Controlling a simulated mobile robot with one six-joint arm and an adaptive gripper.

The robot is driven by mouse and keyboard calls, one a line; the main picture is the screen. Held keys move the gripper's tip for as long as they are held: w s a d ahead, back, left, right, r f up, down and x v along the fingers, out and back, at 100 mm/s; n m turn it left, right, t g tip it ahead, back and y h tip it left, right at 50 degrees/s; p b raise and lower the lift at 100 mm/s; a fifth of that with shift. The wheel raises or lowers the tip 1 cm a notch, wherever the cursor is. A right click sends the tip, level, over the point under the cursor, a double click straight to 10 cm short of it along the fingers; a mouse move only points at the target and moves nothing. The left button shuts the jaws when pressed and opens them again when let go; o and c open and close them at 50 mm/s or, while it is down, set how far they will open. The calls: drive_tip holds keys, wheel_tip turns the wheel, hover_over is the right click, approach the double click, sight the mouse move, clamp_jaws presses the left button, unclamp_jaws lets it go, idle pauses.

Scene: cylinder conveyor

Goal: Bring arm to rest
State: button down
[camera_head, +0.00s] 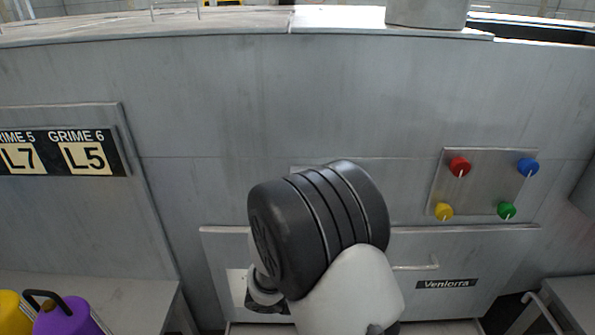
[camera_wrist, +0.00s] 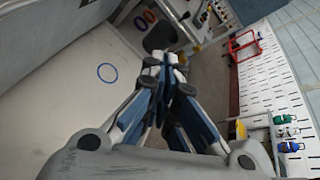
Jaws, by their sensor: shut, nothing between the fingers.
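My gripper (camera_wrist: 167,62) shows in the wrist view with its blue and white fingers drawn together and nothing between them. It hangs in the air, apart from the surfaces around it. In the head view my arm is folded up in front of the grey machine wall (camera_head: 220,100), and its black joint covers the middle of the picture. The gripper itself does not show in the head view.
A panel (camera_head: 482,190) with red, blue, yellow and green knobs is at the right. A purple container (camera_head: 72,318) is at the lower left beside a yellow one (camera_head: 10,305). The wrist view shows a white perforated surface (camera_wrist: 270,85) with a red frame (camera_wrist: 243,46).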

drive_tip(key=s+a+r+m+t+y, duration=0.2)
drive_tip(key=s+r+m+t+y, duration=0.2)
drive_tip(key=s+r+m+y, duration=0.9)
wheel_tip(320, 180, up, 3)
drive_tip(key=s+m, duration=0.2)
drive_tip(key=m, duration=1)
drive_tip(key=shift+s+a, duration=0.35)
drive_tip(key=shift+a, duration=0.05)
